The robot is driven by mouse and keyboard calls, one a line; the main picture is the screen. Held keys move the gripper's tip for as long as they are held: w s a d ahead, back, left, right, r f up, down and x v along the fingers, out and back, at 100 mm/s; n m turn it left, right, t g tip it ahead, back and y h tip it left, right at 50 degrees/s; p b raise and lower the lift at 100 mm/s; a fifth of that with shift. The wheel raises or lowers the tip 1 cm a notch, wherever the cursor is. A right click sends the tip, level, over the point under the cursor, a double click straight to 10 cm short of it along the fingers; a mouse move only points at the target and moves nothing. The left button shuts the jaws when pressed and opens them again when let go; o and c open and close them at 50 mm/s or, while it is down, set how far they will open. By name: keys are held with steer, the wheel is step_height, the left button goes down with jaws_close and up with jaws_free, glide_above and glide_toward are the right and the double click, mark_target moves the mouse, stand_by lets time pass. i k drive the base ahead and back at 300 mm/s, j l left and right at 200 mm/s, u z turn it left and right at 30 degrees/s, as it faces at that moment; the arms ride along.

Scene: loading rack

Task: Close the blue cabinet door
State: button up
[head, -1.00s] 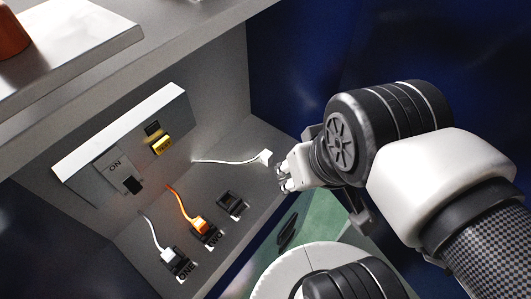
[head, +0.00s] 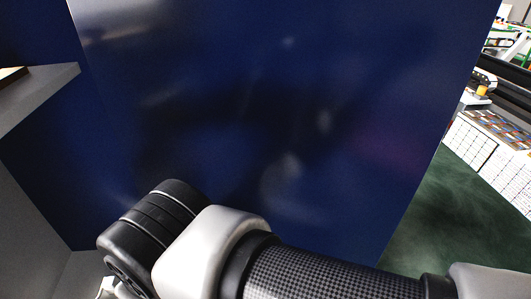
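The blue cabinet door (head: 270,110) is a large dark blue panel that fills most of the head view. It stands open, with the grey cabinet interior (head: 25,190) showing at its left. My arm crosses the bottom of the view in front of the panel. My gripper (head: 108,290) is at the lower left edge of the frame, with only a small pale part showing beside the black wrist joint. Its fingers are cut off by the frame, so whether it is open or shut does not show.
A grey shelf (head: 45,88) juts in at the upper left. Right of the door's edge is open green floor (head: 440,215), with white gridded boxes (head: 490,150) and equipment further back at the upper right.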

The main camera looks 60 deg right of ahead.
mark_target(323, 121)
steer(key=k+j+u, duration=0.1)
steer(key=k+u, duration=0.25)
steer(key=k, duration=0.2)
steer(key=k+j+u, duration=0.35)
steer(key=k, duration=0.15)
steer(key=k+l+u, duration=0.15)
steer(key=l, duration=0.4)
steer(key=k+l+u, duration=0.1)
steer(key=k+l, duration=0.25)
steer(key=l, duration=0.15)
steer(key=k+l+u, duration=0.15)
steer(key=l, duration=0.35)
steer(key=k+l+u, duration=0.1)
steer(key=k+l, duration=0.6)
steer(key=l, duration=0.15)
steer(key=k+l, duration=0.3)
steer(key=l, duration=0.15)
steer(key=i+j, duration=0.2)
steer(key=i, duration=0.15)
